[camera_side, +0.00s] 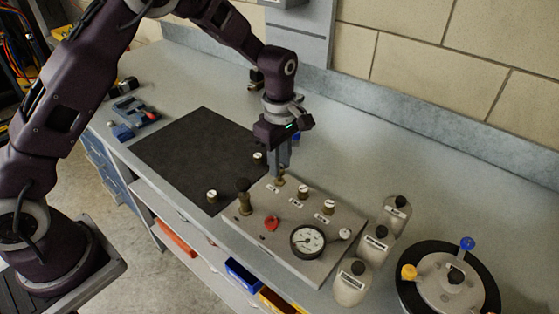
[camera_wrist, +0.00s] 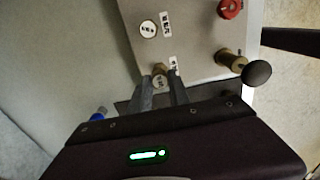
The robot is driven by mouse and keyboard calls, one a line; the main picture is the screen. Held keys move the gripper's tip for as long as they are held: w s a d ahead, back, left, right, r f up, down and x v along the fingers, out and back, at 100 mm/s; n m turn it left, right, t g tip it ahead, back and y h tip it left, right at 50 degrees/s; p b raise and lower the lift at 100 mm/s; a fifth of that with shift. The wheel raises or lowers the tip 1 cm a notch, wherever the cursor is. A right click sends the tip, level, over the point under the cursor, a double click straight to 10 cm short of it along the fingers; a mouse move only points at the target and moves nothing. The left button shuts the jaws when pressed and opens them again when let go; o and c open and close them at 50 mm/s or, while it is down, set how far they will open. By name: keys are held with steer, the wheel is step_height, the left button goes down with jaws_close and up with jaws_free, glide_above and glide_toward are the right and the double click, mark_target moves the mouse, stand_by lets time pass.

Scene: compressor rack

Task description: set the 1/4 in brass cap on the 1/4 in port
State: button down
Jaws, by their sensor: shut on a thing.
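My gripper (camera_side: 282,174) points down over the back left part of the grey port panel (camera_side: 258,232). It is shut on a small brass cap (camera_wrist: 159,80) with a pale marked top, which shows between the fingertips in the wrist view. In the side view the brass cap (camera_side: 279,182) is at or just above the panel, beside a small label. The port under it is hidden, so I cannot tell whether the cap is seated. Two other white-topped fittings (camera_side: 303,191) (camera_side: 328,207) stand in a row to its right.
The panel also carries a brass valve with a black knob (camera_side: 243,190), a red knob (camera_side: 271,223) and a gauge (camera_side: 307,241). White-topped pieces (camera_side: 212,196) (camera_side: 258,158) are by the black mat (camera_side: 190,150). Bottles (camera_side: 350,285) and a round device (camera_side: 448,280) stand right.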

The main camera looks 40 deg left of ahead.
steer(key=shift+f, duration=0.1)
steer(key=shift+f, duration=0.6)
steer(key=shift+f, duration=0.4)
stand_by(0.3)
steer(key=c, duration=0.7)
jaws_free()
steer(key=shift+c, duration=0.2)
steer(key=shift+r, duration=3.55)
